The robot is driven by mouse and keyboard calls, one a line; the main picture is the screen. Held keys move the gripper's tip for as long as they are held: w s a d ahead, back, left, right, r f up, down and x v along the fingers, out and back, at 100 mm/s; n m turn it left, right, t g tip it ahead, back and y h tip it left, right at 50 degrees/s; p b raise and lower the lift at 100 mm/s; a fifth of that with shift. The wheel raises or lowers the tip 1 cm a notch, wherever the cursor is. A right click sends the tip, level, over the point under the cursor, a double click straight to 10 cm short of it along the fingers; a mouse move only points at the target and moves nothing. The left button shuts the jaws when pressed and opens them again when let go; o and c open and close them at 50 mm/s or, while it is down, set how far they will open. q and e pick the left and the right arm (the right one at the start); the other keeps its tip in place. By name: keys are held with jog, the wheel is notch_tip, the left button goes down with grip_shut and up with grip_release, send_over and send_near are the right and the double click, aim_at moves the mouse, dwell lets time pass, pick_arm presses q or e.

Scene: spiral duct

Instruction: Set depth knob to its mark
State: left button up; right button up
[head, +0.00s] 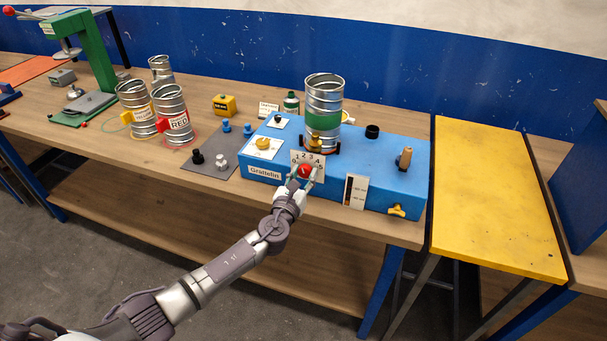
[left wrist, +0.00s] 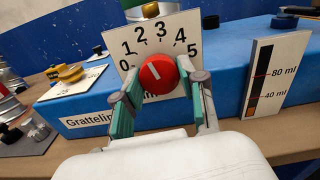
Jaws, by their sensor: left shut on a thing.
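The depth knob is a red round knob (head: 305,171) on the front of the blue machine (head: 380,150). It stands before a white scale plate numbered 0 to 5. In the left wrist view the red knob (left wrist: 158,75) carries a white pointer line that points up and slightly left, roughly toward the 2. My left gripper (head: 304,178) is shut on the knob, with its teal fingers (left wrist: 160,95) on either side of it. No separate target mark can be made out on the scale. My right gripper is not in view.
A spiral duct with a green band (head: 323,115) stands upright on the machine. A gauge plate (head: 355,191) and yellow valve (head: 397,211) are right of the knob. A yellow-topped table (head: 495,200) stands further right. Ducts labelled RED (head: 173,115) and yellow (head: 137,110) stand left.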

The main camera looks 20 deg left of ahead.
pick_arm(q)
jog(key=shift+f, duration=0.15)
jog(key=o, duration=1.1)
jog(key=shift+o, duration=0.2)
jog(key=s, duration=1.2)
jog(key=shift+a, duration=0.2)
